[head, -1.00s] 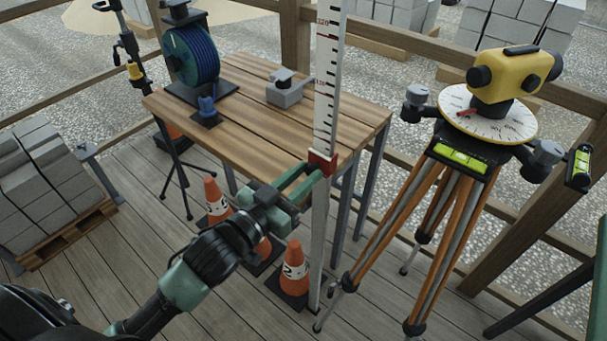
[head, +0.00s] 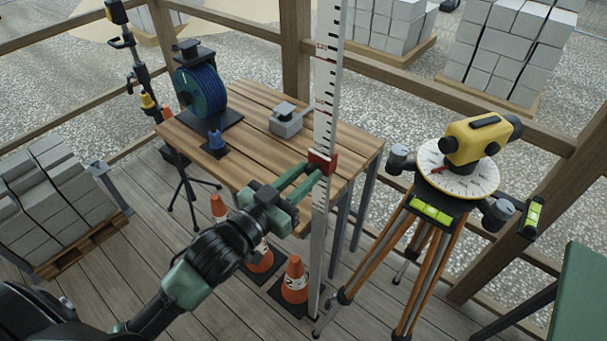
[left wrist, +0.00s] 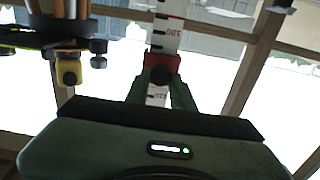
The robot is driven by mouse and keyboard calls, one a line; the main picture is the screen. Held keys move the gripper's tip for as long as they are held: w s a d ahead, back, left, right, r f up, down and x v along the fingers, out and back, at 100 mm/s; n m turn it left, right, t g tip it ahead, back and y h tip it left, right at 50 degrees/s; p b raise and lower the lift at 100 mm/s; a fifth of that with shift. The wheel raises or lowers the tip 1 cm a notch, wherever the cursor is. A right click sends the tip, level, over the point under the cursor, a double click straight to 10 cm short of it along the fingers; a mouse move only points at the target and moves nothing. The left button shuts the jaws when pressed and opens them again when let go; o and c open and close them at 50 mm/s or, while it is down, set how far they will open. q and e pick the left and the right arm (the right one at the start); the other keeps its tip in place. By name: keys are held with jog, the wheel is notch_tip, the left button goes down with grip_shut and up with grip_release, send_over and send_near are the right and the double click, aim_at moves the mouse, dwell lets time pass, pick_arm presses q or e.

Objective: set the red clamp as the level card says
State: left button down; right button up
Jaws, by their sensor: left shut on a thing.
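The red clamp (head: 322,162) sits around the tall white levelling staff (head: 327,100), about level with the wooden table top. My left gripper (head: 313,170) is shut on the red clamp, reaching it from the left. In the left wrist view the red clamp (left wrist: 162,66) is between my green fingers, with the staff (left wrist: 167,35) running through it and red figures near it. The yellow level (head: 480,138) stands on a tripod at the right, above a white graduated dial (head: 458,182). I cannot make out a level card. My right gripper is not in view.
A wooden table (head: 255,130) behind the staff carries a blue reel (head: 203,90) and a grey block (head: 287,120). Orange cones (head: 296,280) stand by the staff's foot. The tripod legs (head: 425,265) spread to its right. Stacked blocks (head: 55,190) lie at left.

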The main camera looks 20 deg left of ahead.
pick_arm(q)
jog(key=c, duration=1.2)
grip_release()
jog(key=b+v, duration=0.2)
jog(key=v, duration=0.5)
jog(key=shift+s+a, duration=0.15)
jog(key=shift+s, duration=0.2)
